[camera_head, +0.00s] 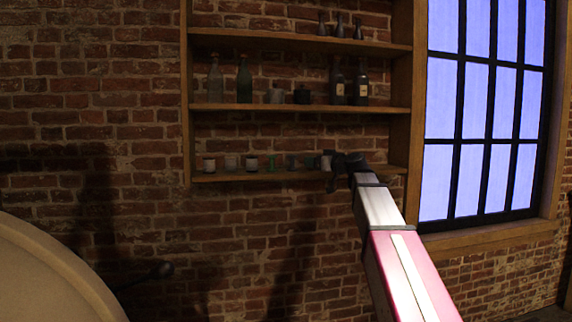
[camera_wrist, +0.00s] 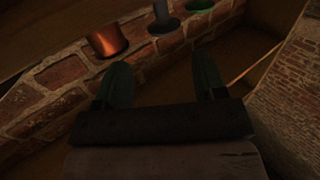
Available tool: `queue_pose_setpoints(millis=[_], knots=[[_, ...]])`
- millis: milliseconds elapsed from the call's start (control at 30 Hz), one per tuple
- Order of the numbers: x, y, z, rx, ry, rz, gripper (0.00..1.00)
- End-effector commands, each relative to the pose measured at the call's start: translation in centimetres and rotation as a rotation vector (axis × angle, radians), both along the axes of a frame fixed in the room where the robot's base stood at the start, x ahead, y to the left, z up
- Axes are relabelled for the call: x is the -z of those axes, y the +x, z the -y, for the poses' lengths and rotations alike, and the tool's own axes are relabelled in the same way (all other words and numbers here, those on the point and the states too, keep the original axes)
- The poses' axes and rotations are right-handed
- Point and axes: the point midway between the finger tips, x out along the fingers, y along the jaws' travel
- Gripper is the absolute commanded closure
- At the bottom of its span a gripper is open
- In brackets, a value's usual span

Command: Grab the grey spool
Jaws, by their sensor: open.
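The grey spool (camera_wrist: 163,20) shows at the top of the wrist view, partly cut off by the frame edge. It is between a copper-coloured cup (camera_wrist: 107,40) and a green spool (camera_wrist: 199,5). My gripper (camera_wrist: 162,70) is open, with nothing between its two dark fingers. The grey spool is beyond the fingertips and apart from them. In the head view my gripper (camera_head: 331,170) is at the right part of the lowest shelf (camera_head: 240,177). A small dark spool shape (camera_head: 292,162) stands on that shelf to its left; its colour is hard to tell.
Several small jars (camera_head: 231,162) stand along the left of the lowest shelf. A pale jar (camera_head: 326,162) is close beside my gripper. The middle shelf (camera_head: 300,107) above holds bottles and pots. The shelf's side post (camera_head: 401,80) and a window (camera_head: 480,110) are at right.

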Motion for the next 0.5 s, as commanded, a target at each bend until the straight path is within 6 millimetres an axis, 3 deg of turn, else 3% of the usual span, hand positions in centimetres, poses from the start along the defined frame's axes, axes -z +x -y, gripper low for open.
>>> queue_pose_setpoints(millis=[167,500], knots=[[-0.3,0.5,-0.6,-0.002,0.003,0.006,0.35],[-0.2,3.5,-4.1,-0.003,0.002,0.003,0.35]])
